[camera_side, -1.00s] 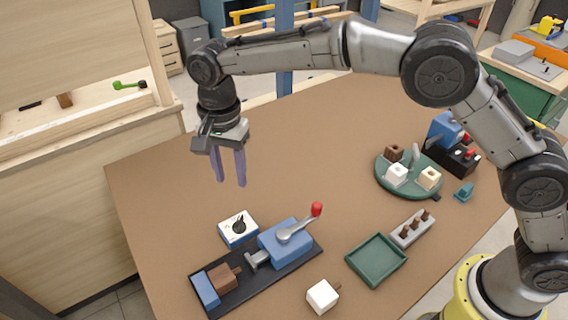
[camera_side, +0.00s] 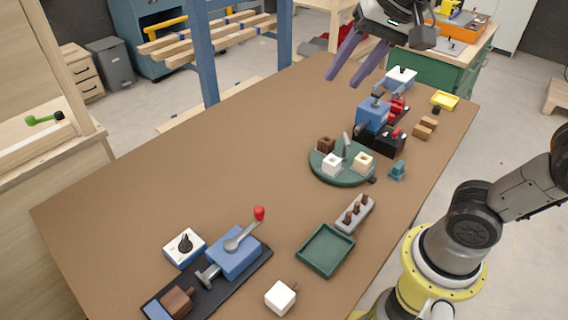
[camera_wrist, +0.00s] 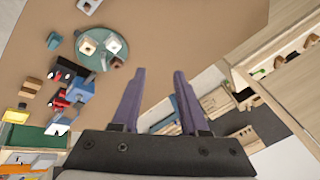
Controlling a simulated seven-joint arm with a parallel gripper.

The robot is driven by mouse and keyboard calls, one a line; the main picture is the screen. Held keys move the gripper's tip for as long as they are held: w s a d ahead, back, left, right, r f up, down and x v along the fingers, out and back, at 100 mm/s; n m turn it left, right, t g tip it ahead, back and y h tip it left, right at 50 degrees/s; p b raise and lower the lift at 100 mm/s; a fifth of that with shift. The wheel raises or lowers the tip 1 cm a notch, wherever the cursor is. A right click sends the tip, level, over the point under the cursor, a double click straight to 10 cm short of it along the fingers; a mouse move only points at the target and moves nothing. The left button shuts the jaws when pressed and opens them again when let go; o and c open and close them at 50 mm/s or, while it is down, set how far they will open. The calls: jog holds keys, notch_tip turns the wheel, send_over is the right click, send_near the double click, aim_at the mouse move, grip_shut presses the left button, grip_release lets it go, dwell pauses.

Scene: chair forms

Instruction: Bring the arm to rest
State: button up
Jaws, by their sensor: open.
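My gripper (camera_side: 357,64) is at the top of the side view, above the far part of the brown table (camera_side: 140,200). Its two purple fingers are spread apart with nothing between them. In the wrist view the open fingers (camera_wrist: 154,100) point over the table edge, with the floor and furniture beyond. My gripper appears clear of all objects. Part of the arm is outside the side view at the top right.
A blue clamp (camera_side: 233,252) on a black base holds a brown block at the front. A green tray (camera_side: 325,250), a white cube (camera_side: 280,298) and a green turntable (camera_side: 342,177) with blocks stand right of it. Another blue device (camera_side: 374,115) stands farther back. The table's left middle is clear.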

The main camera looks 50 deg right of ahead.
jog(key=s+d+f+n, duration=0.2)
jog(key=s+f+n, duration=0.7)
jog(key=s+f, duration=0.1)
jog(key=shift+s+d+f+h, duration=0.25)
jog(key=shift+d+f+h, duration=0.05)
jog(key=shift+d+f, duration=0.05)
